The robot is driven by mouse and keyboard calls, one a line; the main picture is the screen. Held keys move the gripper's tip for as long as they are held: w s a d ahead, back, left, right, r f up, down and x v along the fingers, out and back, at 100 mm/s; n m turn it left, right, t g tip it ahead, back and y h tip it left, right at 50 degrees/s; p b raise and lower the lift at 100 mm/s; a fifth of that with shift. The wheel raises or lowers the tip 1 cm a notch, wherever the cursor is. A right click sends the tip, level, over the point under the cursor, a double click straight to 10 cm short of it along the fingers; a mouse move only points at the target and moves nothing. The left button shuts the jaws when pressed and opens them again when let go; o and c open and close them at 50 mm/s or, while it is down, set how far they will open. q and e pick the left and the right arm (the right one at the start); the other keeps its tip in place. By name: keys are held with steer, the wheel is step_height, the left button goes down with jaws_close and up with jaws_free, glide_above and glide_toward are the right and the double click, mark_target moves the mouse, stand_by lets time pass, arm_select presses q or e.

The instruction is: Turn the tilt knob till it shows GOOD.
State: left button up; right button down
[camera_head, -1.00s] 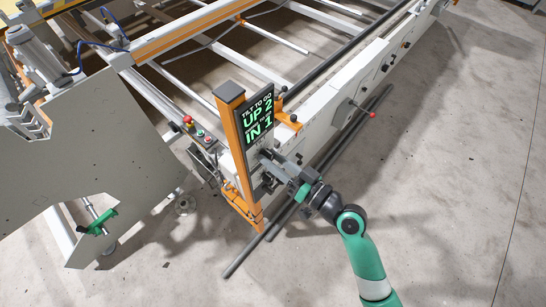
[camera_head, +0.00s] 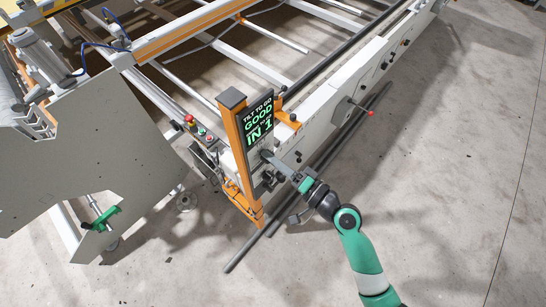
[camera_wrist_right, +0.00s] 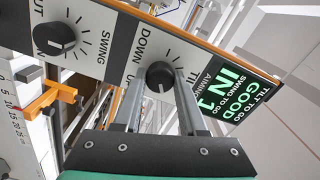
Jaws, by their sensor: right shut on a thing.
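The tilt knob (camera_wrist_right: 160,76) is a black round knob on a white panel with tick marks and the word DOWN beside it. My right gripper (camera_wrist_right: 157,78) is shut on it, one finger on each side; in the head view the gripper (camera_head: 268,157) hides the knob. The display (camera_head: 258,122) above the panel reads TILT TO GO GOOD, with IN 1 below. The display also shows in the right wrist view (camera_wrist_right: 228,103), where the lower line is SWING TO GO. My left gripper is in neither view.
A second black knob, the swing knob (camera_wrist_right: 53,39), sits beside the tilt knob on the same panel. An orange post (camera_head: 240,160) carries the display. The long machine rail (camera_head: 340,90) runs back to the right. Bare floor (camera_head: 450,150) is open at right.

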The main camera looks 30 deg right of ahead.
steer(key=shift+m, duration=0.3)
steer(key=shift+c, duration=2.3)
jaws_free()
steer(key=v, duration=1.1)
steer(key=shift+s+b, duration=0.3)
steer(key=shift+b, duration=0.05)
